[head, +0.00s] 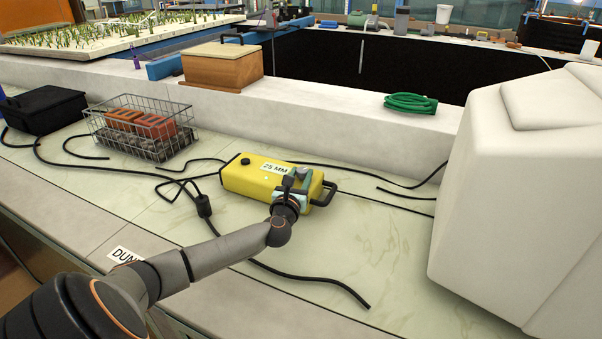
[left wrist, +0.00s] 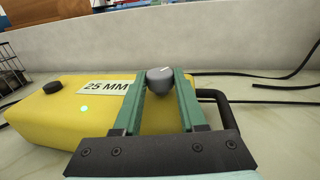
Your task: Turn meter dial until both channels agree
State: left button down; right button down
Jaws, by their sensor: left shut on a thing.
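The yellow meter (head: 249,177) lies on the pale bench top, with a "25 MM" label on its top; it also shows in the left wrist view (left wrist: 60,117). My left gripper (head: 300,179) is over the meter's right end. In the left wrist view its two green fingers (left wrist: 159,84) are shut on a grey dial (left wrist: 160,80) with a white mark. In the head view the gripper hides the dial. A black knob (left wrist: 53,87) stands at the meter's other end, and a small pale green light (left wrist: 84,109) shows on its top. My right gripper is not in view.
Black cables (head: 310,282) run over the bench around the meter. A wire basket (head: 140,128) with orange blocks and a black box (head: 43,108) stand at the left. A large white block (head: 520,180) bounds the right. A wooden box (head: 221,66) and green hose (head: 410,103) sit on the ledge behind.

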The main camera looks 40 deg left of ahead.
pick_arm(q)
jog(key=shift+s+m+t+h+p, duration=0.1)
jog(key=shift+m+t+h+p, duration=0.2)
jog(key=shift+m+h+p, duration=0.15)
jog(key=shift+a+m+t+h, duration=0.15)
jog(key=shift+m+t+h, duration=0.2)
jog(key=shift+h, duration=0.3)
jog(key=h, duration=0.1)
jog(key=m+h+b, duration=0.2)
jog(key=shift+a+f+t, duration=0.15)
jog(key=shift+f+t, duration=0.1)
jog(key=shift+t, duration=0.1)
jog(key=shift+a+m+h+b, duration=0.1)
jog(key=shift+m+h+b, duration=0.6)
jog(key=shift+h+b, duration=0.35)
jog(key=shift+r+m+h+b, duration=0.15)
jog(key=shift+m+h+b, duration=0.5)
jog(key=shift+h, duration=0.4)
jog(key=shift+r+h, duration=0.1)
jog(key=shift+h, duration=0.2)
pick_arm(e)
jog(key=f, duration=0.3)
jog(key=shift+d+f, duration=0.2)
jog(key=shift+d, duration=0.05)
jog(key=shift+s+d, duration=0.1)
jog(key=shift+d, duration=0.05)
